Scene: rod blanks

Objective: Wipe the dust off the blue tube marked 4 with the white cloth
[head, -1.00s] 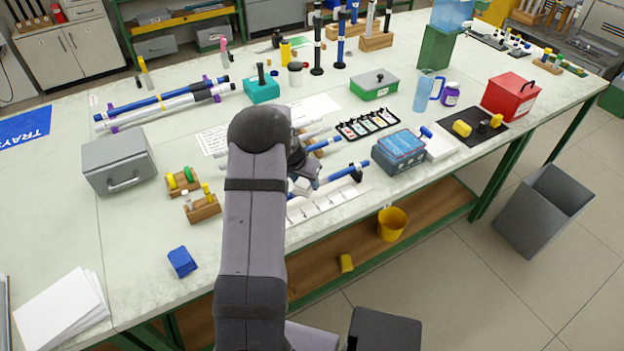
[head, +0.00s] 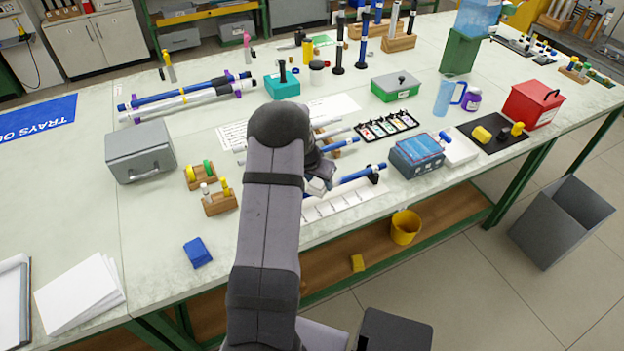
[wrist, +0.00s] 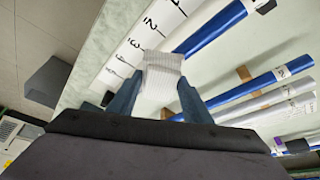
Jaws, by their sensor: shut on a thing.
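My gripper (wrist: 160,98) is shut on the white cloth (wrist: 162,68), a ribbed white pad between its two fingertips. In the head view my gripper (head: 318,186) is at the front of the table, at the left end of the nearest blue tube (head: 355,177). That tube also shows in the wrist view (wrist: 213,35), running beside the cloth; I cannot tell whether they touch. A second blue tube (wrist: 255,90) with a white label lies farther back. The label is too small to read, so I cannot tell which tube is marked 4. No dust is clearly visible.
A white numbered strip (head: 335,204) lies along the front edge. White tubes (wrist: 275,102) lie beyond the blue ones. A blue-grey box (head: 415,158) and a tray of small pieces (head: 386,127) stand to the right. A yellow bucket (head: 405,227) is below the edge.

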